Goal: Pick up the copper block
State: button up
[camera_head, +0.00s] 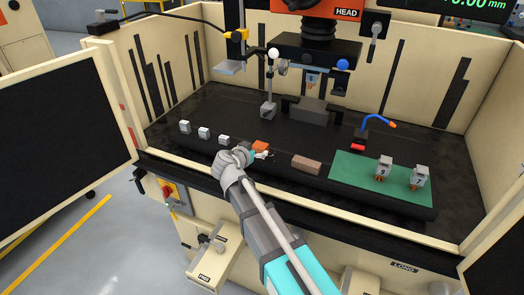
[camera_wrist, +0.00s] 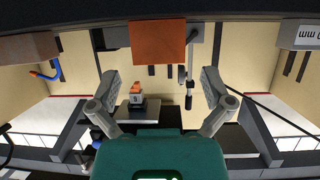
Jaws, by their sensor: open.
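The copper block (camera_head: 260,145), a small orange box, sits near the front edge of the dark work table in the head view. In the wrist view the copper block (camera_wrist: 158,46) shows large at the top middle, in an upside-down picture. My gripper (camera_head: 260,154) is at the near side of the block, partly overlapping it in the head view. In the wrist view my gripper (camera_wrist: 158,82) is open, its two fingers spread left and right. The block appears beyond the fingertips, between their lines, with nothing held. Contact is not visible.
A brown block (camera_head: 306,164) lies to the right. Several small white-grey blocks (camera_head: 204,133) stand to the left. A green mat (camera_head: 350,167) carries two numbered electrodes (camera_head: 383,167). A grey vise-like fixture (camera_head: 308,110) and a machine head (camera_head: 317,47) with an electrode stand behind.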

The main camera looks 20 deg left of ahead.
aim_at(258, 148)
jog(key=shift+b+x, duration=0.8)
jog(key=shift+x, duration=1.5)
jog(key=c, duration=1.3)
